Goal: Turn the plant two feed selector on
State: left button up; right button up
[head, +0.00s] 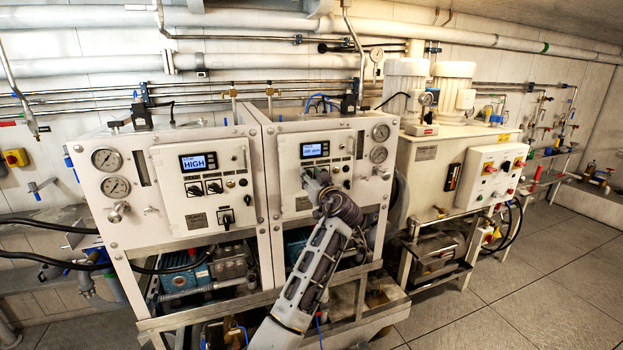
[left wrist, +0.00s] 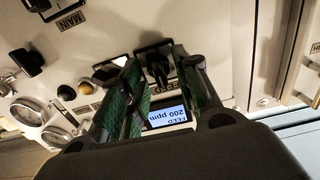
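Two white watermaker units stand side by side in the head view. Contact cannot be told. A second black selector (left wrist: 105,72) is partly behind one finger. My right gripper is not in view.
The left unit's panel (head: 205,185) shows "HIGH" on its display. A black MAIN switch (left wrist: 36,5) and small coloured buttons lie near the selectors. A white cabinet (head: 436,180) with motors stands to the right. Open floor (head: 520,275) lies at the right.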

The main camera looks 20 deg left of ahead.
pick_arm(q)
jog(key=shift+d, duration=0.1)
jog(key=v, duration=1.2)
dwell(0.6)
